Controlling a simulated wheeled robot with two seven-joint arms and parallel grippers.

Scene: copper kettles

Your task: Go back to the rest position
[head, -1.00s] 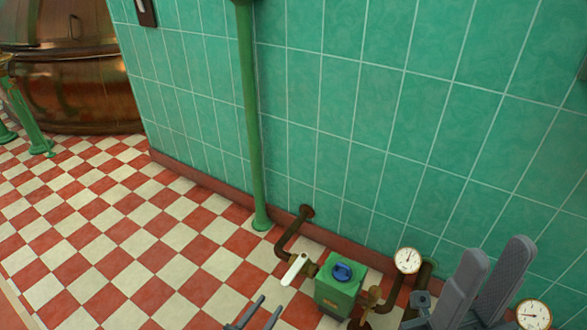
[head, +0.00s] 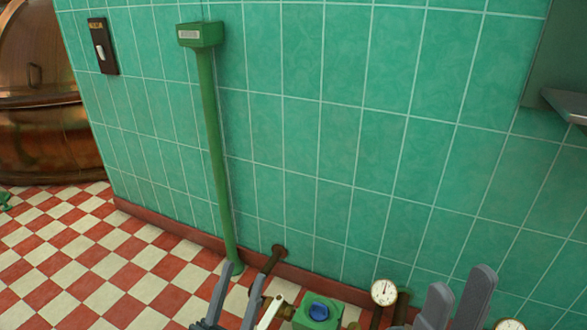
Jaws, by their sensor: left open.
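My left gripper (head: 243,271) shows at the bottom of the head view, its two grey fingers pointing up and apart, with nothing between them. It stands in front of the foot of the green post (head: 215,150). My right gripper (head: 461,280) is at the bottom right, its thicker grey fingers also apart with nothing seen between them. Both wrists are cut off by the lower edge. Neither gripper is seen holding anything.
A green pump box with a blue knob (head: 320,311), a white-handled lever (head: 270,313) and dial gauges (head: 384,292) stand low between and beside my grippers. A green tiled wall (head: 310,150) is behind. A copper kettle (head: 45,140) and open chequered floor (head: 100,255) lie left.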

